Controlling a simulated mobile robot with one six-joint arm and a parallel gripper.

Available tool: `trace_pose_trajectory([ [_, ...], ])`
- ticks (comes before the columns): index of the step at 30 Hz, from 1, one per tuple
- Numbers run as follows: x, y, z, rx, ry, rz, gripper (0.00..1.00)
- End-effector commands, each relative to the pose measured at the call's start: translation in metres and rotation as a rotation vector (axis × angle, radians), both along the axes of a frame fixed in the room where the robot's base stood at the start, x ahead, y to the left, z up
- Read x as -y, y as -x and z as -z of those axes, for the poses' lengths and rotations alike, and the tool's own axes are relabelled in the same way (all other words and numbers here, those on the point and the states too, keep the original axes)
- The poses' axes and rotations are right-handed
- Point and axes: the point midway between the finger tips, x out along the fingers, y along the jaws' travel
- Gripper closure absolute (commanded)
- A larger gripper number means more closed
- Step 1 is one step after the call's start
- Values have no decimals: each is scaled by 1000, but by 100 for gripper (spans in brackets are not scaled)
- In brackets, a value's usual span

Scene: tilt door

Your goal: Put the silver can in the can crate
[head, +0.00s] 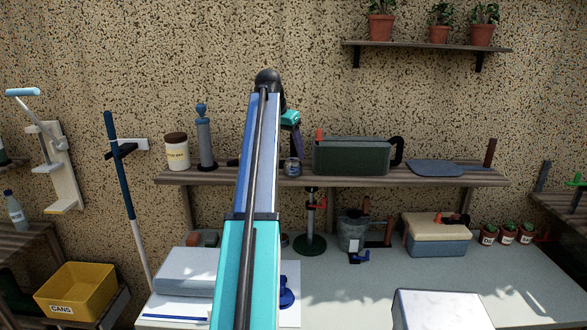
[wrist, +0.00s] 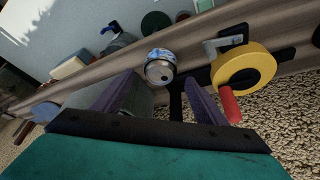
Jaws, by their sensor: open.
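The silver can (head: 292,167), with a blue band, stands on the wooden wall shelf left of a dark green box. In the wrist view the can (wrist: 160,70) shows its round metal end just beyond my fingertips, near the middle of the gap. My gripper (wrist: 160,90) is open and empty, with its two purple fingers apart. In the head view my arm hides much of the gripper, which is just above the can. The yellow can crate (head: 62,309), labelled CANS, sits low at the far left. Its inside is only partly visible.
The dark green box (head: 350,157) stands close right of the can. A yellow round tool (wrist: 243,69) with a red handle is near my right finger in the wrist view. A white jar (head: 177,155) and grey cylinder (head: 205,140) stand left on the shelf. A workbench lies below.

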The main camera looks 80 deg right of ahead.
Motion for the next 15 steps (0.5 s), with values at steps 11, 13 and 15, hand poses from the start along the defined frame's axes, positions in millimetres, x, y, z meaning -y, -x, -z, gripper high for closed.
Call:
trace_pose_trajectory([
  [11,10,5,26,1,0,0,34],
  [13,10,5,26,1,1,1,34],
  [15,10,5,26,1,1,1,34],
])
